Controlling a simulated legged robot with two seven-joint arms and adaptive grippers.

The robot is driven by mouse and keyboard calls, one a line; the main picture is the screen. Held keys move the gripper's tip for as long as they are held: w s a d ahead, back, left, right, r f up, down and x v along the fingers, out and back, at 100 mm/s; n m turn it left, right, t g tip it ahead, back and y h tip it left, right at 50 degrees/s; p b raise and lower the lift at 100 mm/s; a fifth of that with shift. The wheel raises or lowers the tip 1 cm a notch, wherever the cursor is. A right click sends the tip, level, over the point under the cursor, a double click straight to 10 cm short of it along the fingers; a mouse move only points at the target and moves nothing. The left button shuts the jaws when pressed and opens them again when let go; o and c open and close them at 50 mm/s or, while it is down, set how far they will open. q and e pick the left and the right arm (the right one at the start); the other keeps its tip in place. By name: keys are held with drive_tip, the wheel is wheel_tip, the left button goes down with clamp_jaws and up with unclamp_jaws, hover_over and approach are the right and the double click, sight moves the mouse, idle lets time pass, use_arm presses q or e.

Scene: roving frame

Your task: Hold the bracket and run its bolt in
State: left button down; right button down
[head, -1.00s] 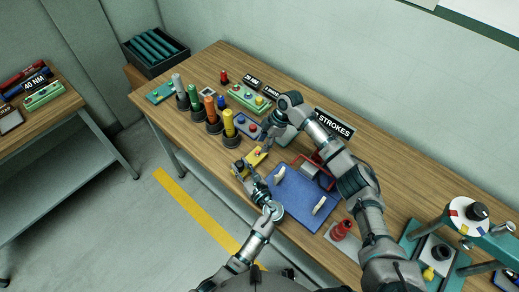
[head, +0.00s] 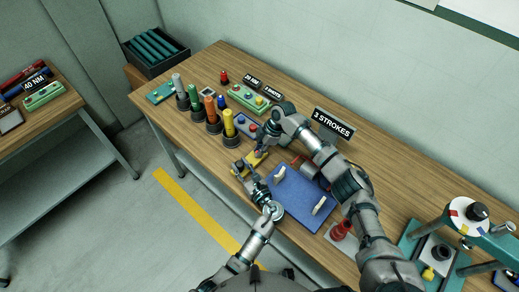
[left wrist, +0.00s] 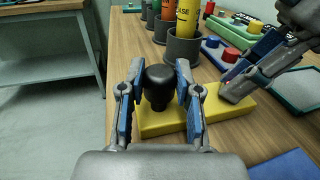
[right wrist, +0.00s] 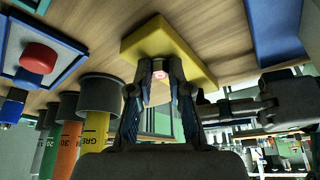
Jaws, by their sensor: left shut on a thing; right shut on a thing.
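The yellow bracket (left wrist: 165,121) lies flat near the bench's front edge, with an upright black knob (left wrist: 159,84) on it. It also shows in the head view (head: 238,171) and right wrist view (right wrist: 143,40). My left gripper (left wrist: 161,90) is shut on the knob, one finger on each side. My right gripper (right wrist: 159,88) is shut at the bracket's other end, around a small pale piece with a red mark (right wrist: 158,75), seemingly the bolt. The fingers hide most of it. In the left wrist view, my right gripper (left wrist: 240,85) comes down from the right.
A blue mat with two pale handles (head: 293,200) lies right of the bracket. Several dark cups with coloured cylinders (head: 229,128) stand behind it to the left. A "3 STROKES" sign (head: 333,124) stands at the back. A red-topped piece (head: 342,229) and a teal press (head: 470,233) are at right.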

drive_tip(key=m+t, duration=0.1)
drive_tip(key=m, duration=0.3)
drive_tip(key=shift+s+m+t, duration=0.15)
drive_tip(key=shift+m+t, duration=0.25)
drive_tip(key=c, duration=1.1)
unclamp_jaws()
drive_tip(key=v, duration=1.2)
